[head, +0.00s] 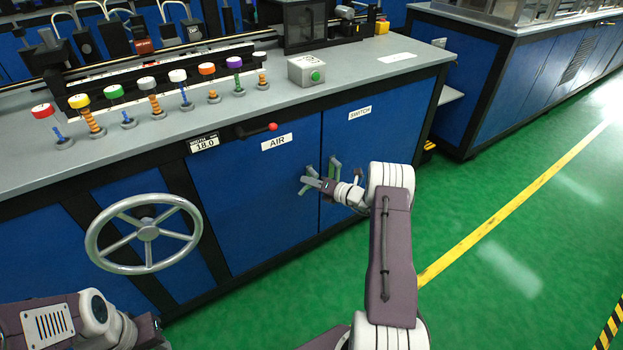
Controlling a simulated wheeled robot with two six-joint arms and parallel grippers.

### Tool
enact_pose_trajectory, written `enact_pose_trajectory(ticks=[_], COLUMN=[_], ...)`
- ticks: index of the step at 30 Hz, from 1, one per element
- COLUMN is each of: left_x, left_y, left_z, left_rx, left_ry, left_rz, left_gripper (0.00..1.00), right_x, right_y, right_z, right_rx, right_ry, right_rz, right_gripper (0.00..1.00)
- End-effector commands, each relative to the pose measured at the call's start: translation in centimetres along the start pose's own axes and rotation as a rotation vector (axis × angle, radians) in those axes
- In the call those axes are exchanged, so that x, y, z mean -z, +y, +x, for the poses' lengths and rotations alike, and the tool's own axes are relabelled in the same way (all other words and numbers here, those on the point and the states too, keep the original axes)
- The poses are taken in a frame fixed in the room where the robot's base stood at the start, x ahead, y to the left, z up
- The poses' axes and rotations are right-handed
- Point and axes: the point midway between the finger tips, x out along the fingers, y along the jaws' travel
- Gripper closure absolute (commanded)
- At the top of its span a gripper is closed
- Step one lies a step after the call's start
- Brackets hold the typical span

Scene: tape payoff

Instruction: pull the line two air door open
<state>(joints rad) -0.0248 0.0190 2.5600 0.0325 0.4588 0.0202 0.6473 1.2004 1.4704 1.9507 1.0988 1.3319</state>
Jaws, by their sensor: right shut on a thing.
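The blue air door (258,206) is on the front of the bench, under a white label reading AIR (277,142). It looks flush with the cabinet front. My right gripper (317,184) is at the door's right edge, shut on the air door handle (310,172). The fingers partly cover the handle. The handle of the neighbouring door (335,166) stands just right of it, and I cannot tell whether the gripper touches it. Only part of my left arm shows at the bottom left; its gripper is not in view.
The switch door (370,140) is directly right of the air door. Green floor (300,285) in front is clear apart from my arms.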

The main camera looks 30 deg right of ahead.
Motion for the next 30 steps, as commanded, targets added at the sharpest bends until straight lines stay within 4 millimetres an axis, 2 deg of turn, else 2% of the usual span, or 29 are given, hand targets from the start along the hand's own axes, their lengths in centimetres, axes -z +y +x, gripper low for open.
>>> enact_pose_trajectory(ticks=[5,15,30], left_x=[0.1,0.1,0.0], left_y=[0.0,0.0,0.0], left_z=[-0.6,-0.6,-0.4], left_rx=[0.000,0.000,0.000], left_ry=[0.000,0.000,0.000], left_rz=[0.000,0.000,0.000], left_gripper=[0.64,0.64,0.64], right_x=[-0.1,-0.2,-0.6], right_y=[0.4,1.1,1.6], right_z=[-0.1,-0.1,-0.2], right_rx=[-0.062,-0.171,-0.248], right_ry=[-0.002,-0.002,-0.004], right_rz=[0.152,0.414,0.603], right_gripper=[1.00,1.00,1.00])
